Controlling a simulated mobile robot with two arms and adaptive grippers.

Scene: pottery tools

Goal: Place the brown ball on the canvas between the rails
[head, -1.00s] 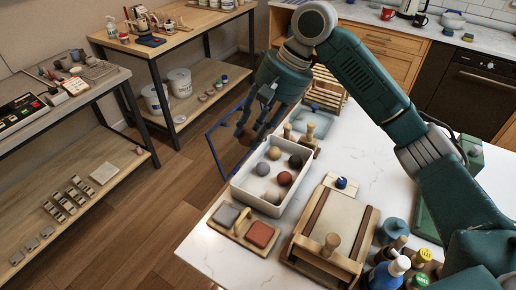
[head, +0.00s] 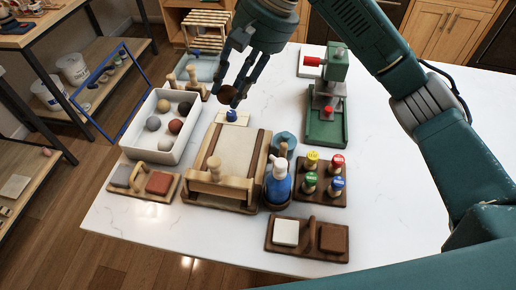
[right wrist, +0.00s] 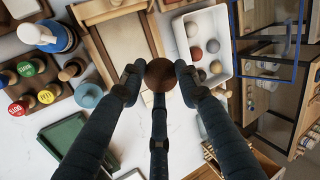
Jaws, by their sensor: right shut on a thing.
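My right gripper (head: 234,88) is shut on the brown ball (head: 228,96), holding it just beyond the far end of the slab board. In the right wrist view the ball (right wrist: 160,75) sits between the fingertips of the right gripper (right wrist: 158,82). The pale canvas (head: 235,148) lies bare between two brown wooden rails (head: 261,155) on the board. The canvas also shows in the right wrist view (right wrist: 122,40). My left gripper is not in view.
A white tray (head: 136,149) of several balls stands left of the board. A blue bottle (head: 278,182), a stamp rack (head: 322,190) and a green press (head: 326,128) stand to the right. The right tabletop is clear.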

